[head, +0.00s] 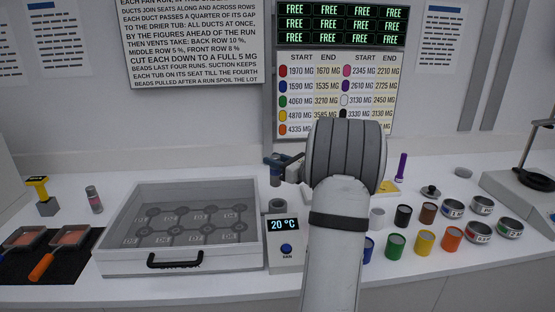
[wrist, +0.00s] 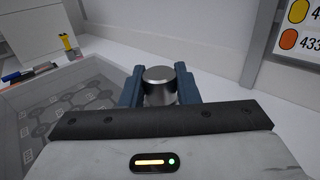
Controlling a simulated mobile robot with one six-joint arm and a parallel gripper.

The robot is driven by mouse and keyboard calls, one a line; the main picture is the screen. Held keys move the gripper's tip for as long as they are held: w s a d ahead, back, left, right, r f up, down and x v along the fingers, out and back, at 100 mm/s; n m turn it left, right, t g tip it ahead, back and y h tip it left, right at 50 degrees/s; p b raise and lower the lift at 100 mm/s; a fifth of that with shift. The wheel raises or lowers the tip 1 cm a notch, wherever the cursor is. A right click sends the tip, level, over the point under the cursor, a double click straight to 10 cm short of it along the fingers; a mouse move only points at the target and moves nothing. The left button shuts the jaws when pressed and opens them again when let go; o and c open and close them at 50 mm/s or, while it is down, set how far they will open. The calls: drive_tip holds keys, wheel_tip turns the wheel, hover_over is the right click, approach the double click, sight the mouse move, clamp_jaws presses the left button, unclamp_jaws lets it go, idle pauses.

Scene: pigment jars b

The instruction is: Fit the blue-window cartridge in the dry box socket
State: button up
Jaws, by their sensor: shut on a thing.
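My gripper (head: 283,164) is shut on a grey cylinder, the cartridge (head: 276,180). Its round metal top shows between the blue fingers (wrist: 160,88) in the wrist view (wrist: 159,74). No blue window can be seen on the cartridge; its lower part is small and partly hidden. It is upright, just above a round grey socket (head: 278,204) behind the control panel of the dry box (head: 185,263). I cannot tell whether the cartridge touches the socket. The dry box has a clear lid and a black handle.
Another cartridge with a reddish window (head: 94,201) stands left behind the dry box. The panel (head: 284,225) reads 20 °C. Several colour jars (head: 424,243) and tins (head: 481,233) stand right of my arm. The wall is close behind, with a lit board (head: 340,25).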

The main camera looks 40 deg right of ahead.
drive_tip(key=shift+s+d+f, duration=0.1)
drive_tip(key=shift+d, duration=0.2)
drive_tip(key=shift+s+f+b, duration=0.1)
drive_tip(key=shift+f+b, duration=0.2)
drive_tip(key=shift+b, duration=0.05)
drive_tip(key=shift+f+b, duration=1.85)
drive_tip(key=shift+f, duration=0.7)
drive_tip(key=shift+f+b, duration=1.85)
drive_tip(key=shift+f, duration=0.5)
drive_tip(key=o, duration=1.1)
drive_tip(key=shift+s, duration=0.15)
drive_tip(key=v, duration=0.7)
drive_tip(key=shift+s, duration=0.15)
